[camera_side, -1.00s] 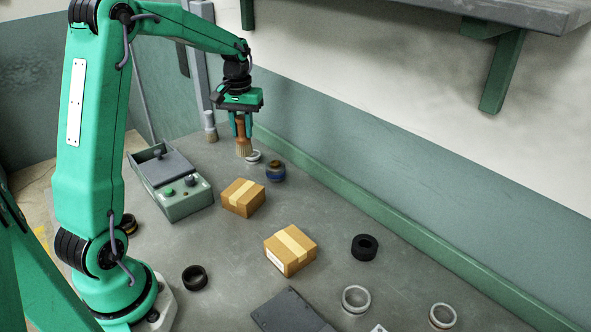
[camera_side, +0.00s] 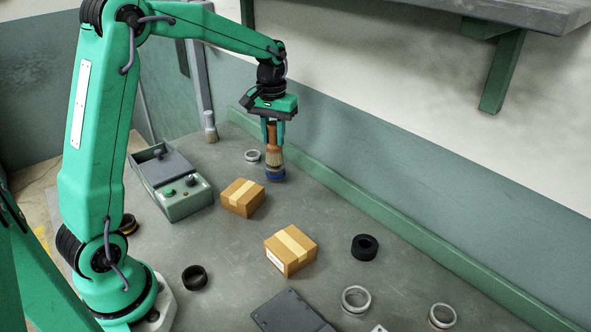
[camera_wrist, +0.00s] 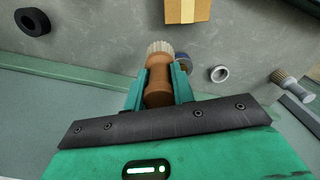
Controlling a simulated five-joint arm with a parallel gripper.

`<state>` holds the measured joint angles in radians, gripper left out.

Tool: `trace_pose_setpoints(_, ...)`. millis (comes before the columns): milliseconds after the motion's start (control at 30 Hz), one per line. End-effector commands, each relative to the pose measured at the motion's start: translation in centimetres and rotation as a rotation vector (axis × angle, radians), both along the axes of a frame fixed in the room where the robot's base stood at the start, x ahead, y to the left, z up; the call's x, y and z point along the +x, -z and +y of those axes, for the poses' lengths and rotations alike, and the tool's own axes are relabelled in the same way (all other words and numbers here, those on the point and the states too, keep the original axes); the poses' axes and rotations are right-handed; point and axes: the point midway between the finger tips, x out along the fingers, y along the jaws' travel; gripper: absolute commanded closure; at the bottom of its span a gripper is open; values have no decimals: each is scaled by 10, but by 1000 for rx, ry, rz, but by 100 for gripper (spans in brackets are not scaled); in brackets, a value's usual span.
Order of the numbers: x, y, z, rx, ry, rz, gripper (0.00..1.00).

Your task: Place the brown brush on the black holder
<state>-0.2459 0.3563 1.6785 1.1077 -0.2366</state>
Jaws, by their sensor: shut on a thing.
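My gripper (camera_side: 272,133) is shut on the brown brush (camera_side: 273,153) by its handle. The brush hangs bristles down in the side view, in front of or above a blue ring-shaped piece (camera_side: 275,175); I cannot tell whether they touch. In the wrist view the brown brush (camera_wrist: 158,75) sits between the two green fingers, bristles pointing away. A thick black ring (camera_side: 364,247) lies on the bench to the right, also in the wrist view (camera_wrist: 33,21). Another black ring (camera_side: 194,278) lies near the arm's base. I cannot tell which is the black holder.
Two cardboard boxes (camera_side: 242,197) (camera_side: 290,250) stand mid-bench. A green control box (camera_side: 172,187) is at left. A white ring (camera_side: 252,156) lies behind the blue piece, and two pale rings (camera_side: 356,299) (camera_side: 442,316) lie at front right. A second brush (camera_side: 210,127) is by the post.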

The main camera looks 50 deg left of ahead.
Motion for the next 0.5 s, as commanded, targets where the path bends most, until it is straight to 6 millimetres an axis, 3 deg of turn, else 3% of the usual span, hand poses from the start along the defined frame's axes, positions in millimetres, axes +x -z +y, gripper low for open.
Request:
trace_pose_setpoints(33, 4, -2, -17, 0, 34, -1, 100)
trace_pose_setpoints(233, 13, -6, -77, 1, 140, -2, 100)
trace_pose_setpoints(500, 12, -11, -157, 0, 283, -1, 100)
